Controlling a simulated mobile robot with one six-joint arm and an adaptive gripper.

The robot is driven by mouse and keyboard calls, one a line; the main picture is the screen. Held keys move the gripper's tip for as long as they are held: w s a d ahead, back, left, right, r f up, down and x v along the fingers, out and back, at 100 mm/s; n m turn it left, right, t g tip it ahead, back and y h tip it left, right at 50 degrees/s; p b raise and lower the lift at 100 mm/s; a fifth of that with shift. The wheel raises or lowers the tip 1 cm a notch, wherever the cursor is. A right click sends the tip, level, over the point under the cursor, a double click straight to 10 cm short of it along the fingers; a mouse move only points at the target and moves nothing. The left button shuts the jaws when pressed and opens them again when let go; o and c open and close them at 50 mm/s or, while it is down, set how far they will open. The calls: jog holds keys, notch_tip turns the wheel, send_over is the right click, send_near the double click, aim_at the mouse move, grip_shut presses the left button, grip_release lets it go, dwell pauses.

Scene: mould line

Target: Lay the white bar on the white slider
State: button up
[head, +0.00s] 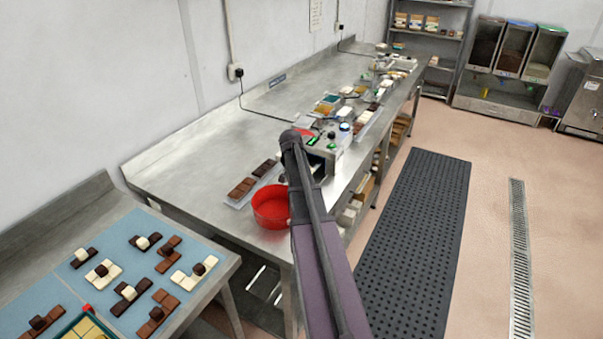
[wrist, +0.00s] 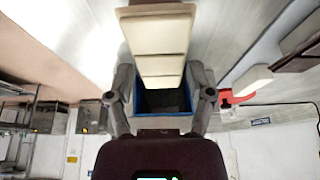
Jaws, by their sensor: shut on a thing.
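The white bar (wrist: 158,38), a cream-white bar scored into segments, points up the wrist view from my gripper (wrist: 162,74). My gripper's two fingers are shut on its near end, one on each side. In the head view my arm reaches over the steel bench, and its end hides the gripper and the bar. I cannot pick out the white slider for certain. A white block (wrist: 251,80) lies right of my gripper in the wrist view, apart from the bar; I cannot tell whether it is the slider.
A red bowl (head: 270,208) stands at the bench's near end beside a tray with brown bars (head: 242,187). A machine with buttons (head: 342,140) stands behind my arm's end. Trays of pieces line the bench beyond. Blue mats with chocolate pieces (head: 125,255) lie on the left table.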

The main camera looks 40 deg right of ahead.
jog(key=shift+f, duration=0.1)
dwell(0.5)
jog(key=o, duration=1.2)
